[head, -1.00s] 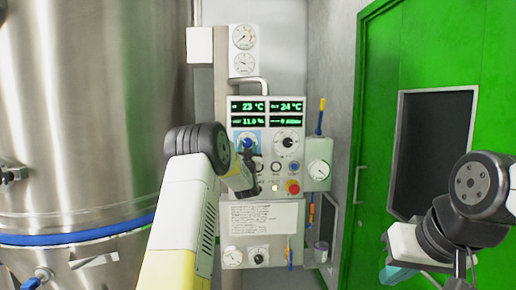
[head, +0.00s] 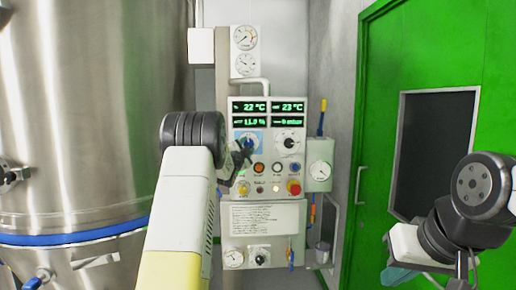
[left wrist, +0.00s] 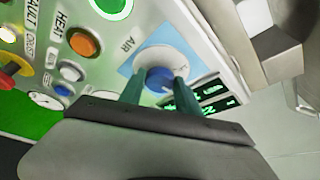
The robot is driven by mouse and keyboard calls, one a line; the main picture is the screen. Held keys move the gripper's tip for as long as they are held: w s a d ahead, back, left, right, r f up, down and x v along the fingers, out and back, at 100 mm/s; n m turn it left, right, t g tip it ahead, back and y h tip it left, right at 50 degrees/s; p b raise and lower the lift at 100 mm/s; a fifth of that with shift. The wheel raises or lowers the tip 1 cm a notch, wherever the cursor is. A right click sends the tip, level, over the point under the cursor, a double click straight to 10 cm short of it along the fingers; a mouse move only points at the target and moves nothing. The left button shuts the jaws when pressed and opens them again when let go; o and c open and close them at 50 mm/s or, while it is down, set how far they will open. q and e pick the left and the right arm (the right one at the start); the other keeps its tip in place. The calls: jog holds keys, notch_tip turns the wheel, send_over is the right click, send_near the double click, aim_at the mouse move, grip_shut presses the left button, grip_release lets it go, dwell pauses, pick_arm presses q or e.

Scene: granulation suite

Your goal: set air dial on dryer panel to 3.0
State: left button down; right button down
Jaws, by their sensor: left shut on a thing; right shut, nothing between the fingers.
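The dryer panel (head: 265,110) is a white box with green displays, dials and buttons. Its air dial (head: 249,138) sits on a light-blue patch at the panel's left. In the left wrist view the dial is a blue knob (left wrist: 159,78) on a pale round scale, beside the word AIR. My left gripper (head: 243,147) is shut on this knob; its teal fingers (left wrist: 157,84) stand on either side of it. The dial's pointer and numbers are too small to read. My right gripper (head: 398,274) is shut and empty at the lower right, away from the panel.
A second white dial (head: 289,141) lies right of the air dial. Buttons and a red emergency knob (head: 294,187) sit below. A steel vessel (head: 85,110) stands at left and a green door (head: 375,130) at right.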

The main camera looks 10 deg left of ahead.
pick_arm(q)
jog(key=m+g, duration=0.1)
jog(key=m, duration=0.1)
jog(key=m+g, duration=0.1)
jog(key=m, duration=0.4)
jog(key=shift+r+g+h, duration=0.35)
jog(key=shift+g+h, duration=0.05)
jog(key=m+g, duration=0.1)
jog(key=m, duration=0.1)
jog(key=m+g+y, duration=0.1)
jog(key=m, duration=0.2)
jog(key=shift+r, duration=0.15)
jog(key=shift+d, duration=0.1)
jog(key=c, duration=0.9)
grip_release()
jog(key=shift+o, duration=0.2)
jog(key=v, duration=0.7)
jog(key=shift+s, duration=0.4)
jog(key=shift+r, duration=0.15)
